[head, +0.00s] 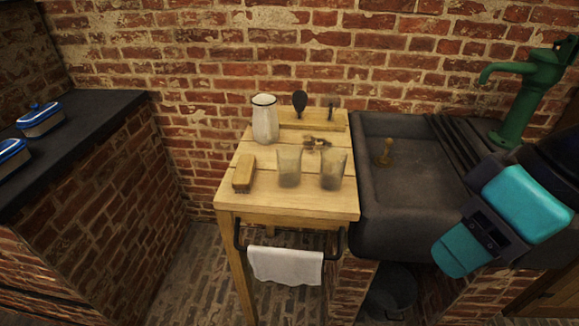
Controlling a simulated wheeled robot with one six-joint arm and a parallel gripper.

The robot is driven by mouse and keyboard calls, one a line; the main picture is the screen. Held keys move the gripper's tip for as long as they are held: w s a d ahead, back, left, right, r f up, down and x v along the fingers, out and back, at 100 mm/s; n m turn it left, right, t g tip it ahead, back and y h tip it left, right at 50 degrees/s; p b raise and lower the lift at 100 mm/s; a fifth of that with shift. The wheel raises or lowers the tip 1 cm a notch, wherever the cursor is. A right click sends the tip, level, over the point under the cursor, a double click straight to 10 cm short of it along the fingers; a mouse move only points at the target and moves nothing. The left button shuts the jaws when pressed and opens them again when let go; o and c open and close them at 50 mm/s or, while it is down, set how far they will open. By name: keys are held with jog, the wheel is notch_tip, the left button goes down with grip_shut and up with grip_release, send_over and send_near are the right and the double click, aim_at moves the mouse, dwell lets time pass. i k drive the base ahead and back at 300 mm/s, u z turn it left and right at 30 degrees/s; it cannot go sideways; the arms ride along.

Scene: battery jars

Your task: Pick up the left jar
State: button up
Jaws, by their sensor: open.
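Two clear glass jars stand upright side by side near the front of a small wooden table. The left jar (289,166) is slightly smoky, with something darker low in it or seen through it. The right jar (333,169) looks much the same, with a narrow gap between them. Part of my arm, teal and dark grey, shows at the right edge over the sink, well away from the jars. No gripper fingers can be made out in this view.
A brush or block (244,173) lies left of the left jar. A white pitcher (264,121) stands behind, and small metal parts (317,143) lie behind the jars. A dark stone sink (401,200) with a green pump (517,95) adjoins the wooden table (290,208). A towel (285,265) hangs in front.

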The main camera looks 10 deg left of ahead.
aim_at(288, 156)
jog(key=u, duration=2.15)
jog(key=i, duration=1)
jog(key=z, duration=1.1)
